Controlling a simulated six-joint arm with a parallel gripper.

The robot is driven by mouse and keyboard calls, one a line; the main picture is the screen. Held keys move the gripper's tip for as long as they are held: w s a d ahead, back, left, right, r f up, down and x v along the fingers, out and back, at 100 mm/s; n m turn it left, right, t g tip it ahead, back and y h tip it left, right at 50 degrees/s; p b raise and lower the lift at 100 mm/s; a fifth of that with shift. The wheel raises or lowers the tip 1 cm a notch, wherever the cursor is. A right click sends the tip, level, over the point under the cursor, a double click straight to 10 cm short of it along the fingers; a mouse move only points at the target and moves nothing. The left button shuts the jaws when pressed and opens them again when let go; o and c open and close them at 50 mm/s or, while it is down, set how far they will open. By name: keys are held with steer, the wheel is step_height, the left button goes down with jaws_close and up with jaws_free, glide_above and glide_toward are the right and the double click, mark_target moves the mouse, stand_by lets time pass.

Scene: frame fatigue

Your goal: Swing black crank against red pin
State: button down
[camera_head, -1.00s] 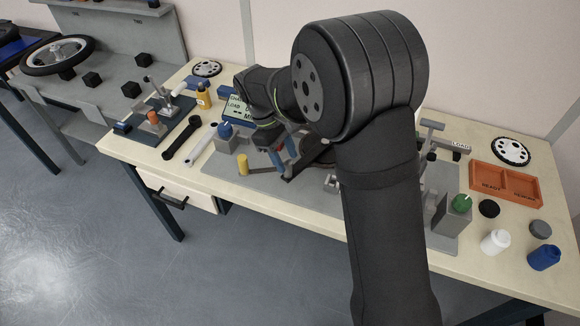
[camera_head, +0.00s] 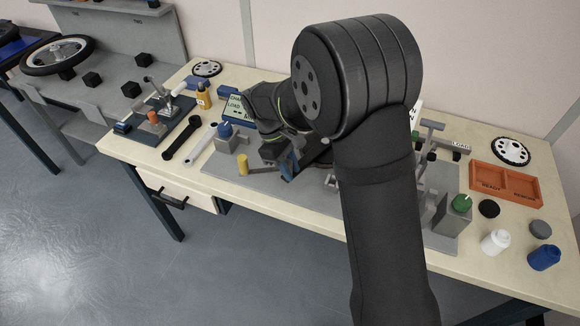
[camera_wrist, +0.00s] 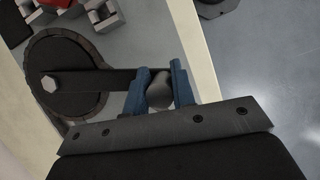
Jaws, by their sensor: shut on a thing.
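The black crank (camera_wrist: 101,80) shows in the wrist view as a flat bar running right from a hex bolt on a dark round disc (camera_wrist: 66,112). A grey rounded handle (camera_wrist: 158,93) sits at its outer end. My gripper (camera_wrist: 157,84) has its blue fingers on either side of this handle and is shut on it. In the head view my gripper (camera_head: 289,167) is low over the grey plate, and my arm hides most of the crank. A small red part (camera_wrist: 62,3) shows at the wrist view's top edge; I cannot tell whether it is the red pin.
A yellow cylinder (camera_head: 243,165) stands left of my gripper, with a blue-knobbed block (camera_head: 226,136) behind it. A green-knobbed block (camera_head: 455,212) and orange tray (camera_head: 505,184) are at the right. The bench's front edge is close to the crank.

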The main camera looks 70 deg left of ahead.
steer(key=shift+w+d+n, duration=0.45)
steer(key=shift+d+n, duration=0.15)
steer(key=shift+d, duration=0.2)
steer(key=w+d+n+y, duration=0.1)
steer(key=w+d+n, duration=0.1)
steer(key=w+d+n+t+y, duration=0.1)
steer(key=w+d+n, duration=0.2)
steer(key=shift+w+d, duration=0.1)
steer(key=shift+w, duration=0.1)
steer(key=w+n, duration=0.1)
steer(key=w, duration=0.1)
steer(key=w+d+n+y, duration=0.1)
steer(key=w+n, duration=0.1)
steer(key=w+d+n, duration=0.1)
steer(key=w+n, duration=0.1)
steer(key=shift+w+d+t+y, duration=0.15)
steer(key=shift+w+t+y, duration=0.25)
steer(key=shift+w, duration=0.4)
steer(key=c, duration=2.2)
jaws_free()
steer(key=shift+w+n, duration=0.3)
steer(key=shift+w, duration=0.75)
steer(key=c, duration=2.2)
jaws_free()
steer(key=c, duration=1.4)
jaws_free()
steer(key=shift+o, duration=1)
